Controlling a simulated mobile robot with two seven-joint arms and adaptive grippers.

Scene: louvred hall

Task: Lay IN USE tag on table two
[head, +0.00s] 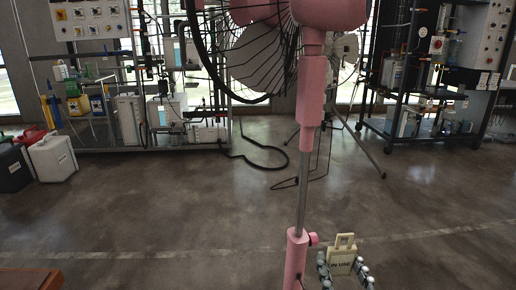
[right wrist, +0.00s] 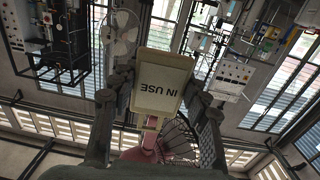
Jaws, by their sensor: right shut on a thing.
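My left gripper is out of view.
A pink pedestal fan (head: 312,90) stands close in front, its pole just left of the tag. Equipment racks stand at the back left and back right (head: 405,135). White (head: 52,158) and dark canisters stand at far left. A black hose lies on the floor. The middle floor is open.

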